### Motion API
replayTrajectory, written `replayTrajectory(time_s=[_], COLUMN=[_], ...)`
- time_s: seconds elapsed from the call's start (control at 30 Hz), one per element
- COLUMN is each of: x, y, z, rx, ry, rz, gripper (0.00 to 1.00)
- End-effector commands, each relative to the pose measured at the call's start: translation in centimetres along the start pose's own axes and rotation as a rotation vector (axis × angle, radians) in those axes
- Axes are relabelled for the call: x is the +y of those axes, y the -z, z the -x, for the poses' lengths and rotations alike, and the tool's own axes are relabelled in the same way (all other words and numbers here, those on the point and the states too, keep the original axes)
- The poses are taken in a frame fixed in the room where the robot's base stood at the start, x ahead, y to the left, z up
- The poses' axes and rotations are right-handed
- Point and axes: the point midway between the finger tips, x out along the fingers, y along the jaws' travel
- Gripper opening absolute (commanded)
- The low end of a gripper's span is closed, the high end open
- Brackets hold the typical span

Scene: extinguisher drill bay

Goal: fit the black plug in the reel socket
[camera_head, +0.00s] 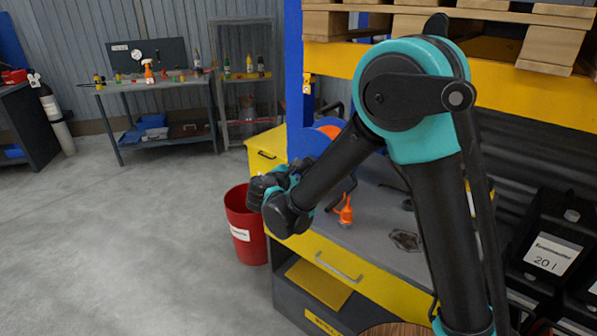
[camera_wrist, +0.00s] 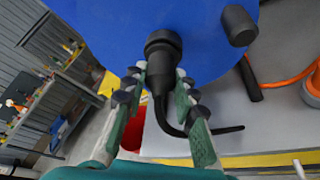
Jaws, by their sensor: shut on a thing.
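In the wrist view the black plug (camera_wrist: 163,50) stands against the blue face of the cable reel (camera_wrist: 105,30), with its cable curving down and to the right. My gripper (camera_wrist: 161,75) is shut on the plug's rear part, one finger on each side. The plug's front end meets the reel face and hides the socket; I cannot tell how deep it sits. In the head view the reel, with orange cable (camera_head: 327,131), stands on the workbench, partly hidden by my arm. My gripper (camera_head: 268,186) is left of it; the plug cannot be made out there.
A black knob (camera_wrist: 238,25) sticks out of the reel right of the plug. A red bin (camera_head: 243,222) stands left of the workbench (camera_head: 372,250). An orange-tipped item (camera_head: 345,211) lies on the bench. Open floor lies to the left.

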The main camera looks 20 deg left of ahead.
Motion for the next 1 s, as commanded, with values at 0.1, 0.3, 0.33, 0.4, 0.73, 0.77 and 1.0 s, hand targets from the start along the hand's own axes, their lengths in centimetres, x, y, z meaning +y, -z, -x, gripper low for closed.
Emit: replayTrajectory(time_s=[0.1, 0.3, 0.33, 0.4, 0.73, 0.77, 1.0], x=[0.0, 0.0, 0.0, 0.0, 0.0, 0.0, 0.0], y=[-0.01, -0.02, -0.03, -0.05, -0.21, -0.21, -0.19], z=[0.0, -0.01, -0.03, -0.09, -0.46, -0.46, -0.44], rx=[0.0, 0.0, 0.0, 0.0, -0.001, -0.001, 0.0], ry=[0.0, 0.0, 0.0, 0.0, 0.0, 0.0, 0.0], rz=[0.0, 0.0, 0.0, 0.0, 0.0, 0.0, 0.0], gripper=[0.0, 0.0, 0.0, 0.0, 0.39, 0.42, 0.52])
